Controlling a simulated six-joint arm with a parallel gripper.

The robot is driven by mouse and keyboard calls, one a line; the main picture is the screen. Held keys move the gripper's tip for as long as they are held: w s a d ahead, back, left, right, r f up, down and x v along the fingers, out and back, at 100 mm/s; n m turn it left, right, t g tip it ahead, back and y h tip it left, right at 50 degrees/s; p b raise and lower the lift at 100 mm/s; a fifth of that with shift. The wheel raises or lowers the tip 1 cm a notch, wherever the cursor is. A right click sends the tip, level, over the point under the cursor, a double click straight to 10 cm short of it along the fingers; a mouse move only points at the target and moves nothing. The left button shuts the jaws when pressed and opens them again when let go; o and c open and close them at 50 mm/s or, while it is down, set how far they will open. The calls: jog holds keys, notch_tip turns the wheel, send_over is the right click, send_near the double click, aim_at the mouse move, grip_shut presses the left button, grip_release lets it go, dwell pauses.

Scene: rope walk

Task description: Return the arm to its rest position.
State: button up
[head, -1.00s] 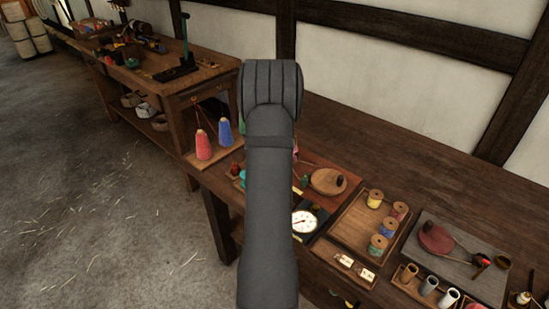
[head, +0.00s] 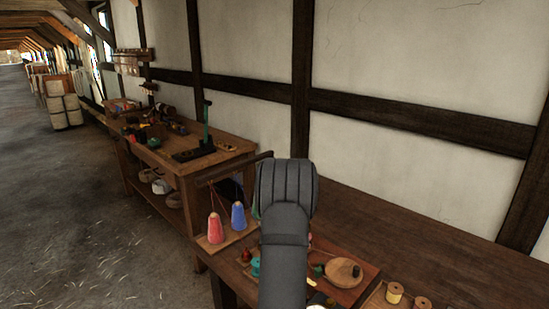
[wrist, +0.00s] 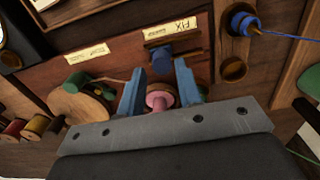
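My arm (head: 285,240) rises in the middle of the head view and hides my gripper there. In the wrist view my gripper (wrist: 160,82) shows two blue fingers standing apart. A pink spool (wrist: 158,98) shows between and beyond them, partly hidden by the gripper's body. I see no clear contact between it and the fingers. A dark blue cylinder (wrist: 162,61) lies just beyond the fingertips, by a yellow label (wrist: 170,31) on the reddish board (wrist: 125,62).
A wooden disc (wrist: 78,108) lies left of the fingers; a blue spool (wrist: 243,22) with thread is at right. Red (head: 215,228) and blue (head: 238,216) cones stand left of my arm. A further bench (head: 170,155) holds tools. The bench's back right part is bare.

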notch_tip(320, 180, down, 3)
jog(key=shift+r, duration=0.1)
jog(key=shift+s+d, duration=0.15)
jog(key=shift+s, duration=0.05)
dwell(1.2)
